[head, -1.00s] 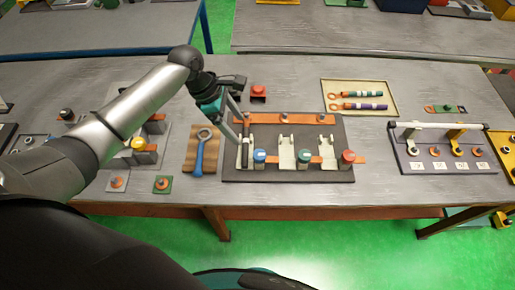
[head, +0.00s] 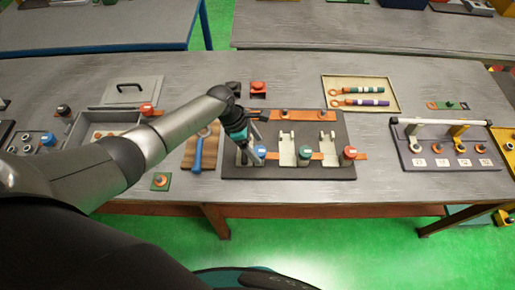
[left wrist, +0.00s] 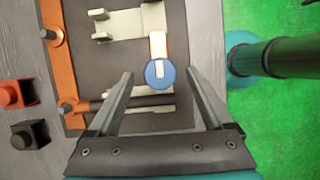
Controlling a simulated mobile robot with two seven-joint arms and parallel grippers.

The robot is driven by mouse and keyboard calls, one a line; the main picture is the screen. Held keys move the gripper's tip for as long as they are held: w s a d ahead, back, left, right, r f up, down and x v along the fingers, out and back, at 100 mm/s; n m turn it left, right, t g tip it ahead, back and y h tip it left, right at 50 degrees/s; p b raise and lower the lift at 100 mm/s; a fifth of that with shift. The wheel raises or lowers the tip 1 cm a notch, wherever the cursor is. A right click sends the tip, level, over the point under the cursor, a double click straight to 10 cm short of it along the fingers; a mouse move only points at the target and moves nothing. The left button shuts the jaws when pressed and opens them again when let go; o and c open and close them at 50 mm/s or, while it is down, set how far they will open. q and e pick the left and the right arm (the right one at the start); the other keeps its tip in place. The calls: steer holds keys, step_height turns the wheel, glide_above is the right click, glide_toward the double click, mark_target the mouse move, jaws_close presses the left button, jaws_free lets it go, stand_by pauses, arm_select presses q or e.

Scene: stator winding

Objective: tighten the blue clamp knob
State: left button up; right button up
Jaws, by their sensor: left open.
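The blue clamp knob (head: 260,151) is at the front left of the dark fixture board (head: 300,174), with a light mark on its top. In the left wrist view the blue knob (left wrist: 160,74) appears between the tips of my open left gripper (left wrist: 160,70), with a visible gap on both sides. In the head view my left gripper (head: 250,158) points down at the knob and partly covers the fixture's left end. I cannot tell the exact height of the fingertips over the knob. My right gripper is not in view.
A teal knob (head: 305,152) and a red knob (head: 350,153) stand to the right on the same board. A blue-handled wrench (head: 198,155) lies on a wooden block to the left. Red and black blocks (head: 258,88) stand behind.

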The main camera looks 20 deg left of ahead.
arm_select(q)
steer(key=shift+d+f, duration=0.25)
steer(key=shift+f, duration=0.3)
steer(key=shift+c, duration=0.3)
jaws_close()
